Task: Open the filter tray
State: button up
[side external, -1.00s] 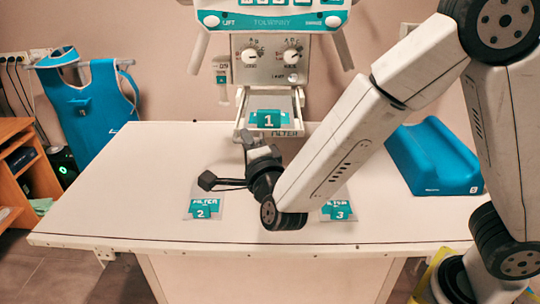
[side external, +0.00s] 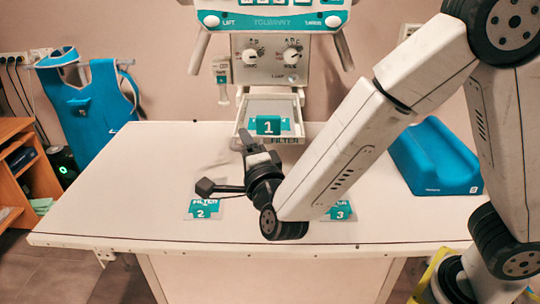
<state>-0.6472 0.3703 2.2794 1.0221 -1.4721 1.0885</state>
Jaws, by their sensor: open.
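The filter tray (side external: 240,126) is a pale, shallow tray sticking out toward the camera from under the control panel of the machine. A teal filter marked 1 (side external: 268,125) lies in it, and the word FILTER shows at its front. My gripper (side external: 245,139) is at the left part of the tray's front edge, its dark fingers pointing up toward it. It is open. The fingertips overlap the tray's edge in the picture, and I cannot tell whether they touch it. The tray's handle is not clearly visible.
Filter 2 (side external: 203,208) and filter 3 (side external: 340,209) lie on the white table (side external: 110,205), the latter partly behind my arm. A blue cushion (side external: 433,160) is at the right. A blue apron (side external: 92,105) hangs at the left. The table's left half is mostly clear.

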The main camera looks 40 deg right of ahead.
jog(key=shift+s, duration=0.15)
jog(key=v, duration=0.7)
jog(key=shift+s+a, duration=0.15)
jog(key=shift+s, duration=0.1)
jog(key=shift+w+f, duration=0.1)
jog(key=shift+w, duration=0.05)
jog(key=w+d+f+n+g+y, duration=0.45)
jog(key=f+n+g+y, duration=0.3)
jog(key=n, duration=0.55)
jog(key=s+d+f+n+g, duration=0.6)
jog(key=s+d+n+g, duration=0.2)
jog(key=s+d, duration=0.3)
jog(key=shift+s+d+n, duration=0.35)
jog(key=shift+s+n, duration=0.05)
jog(key=shift+s, duration=0.05)
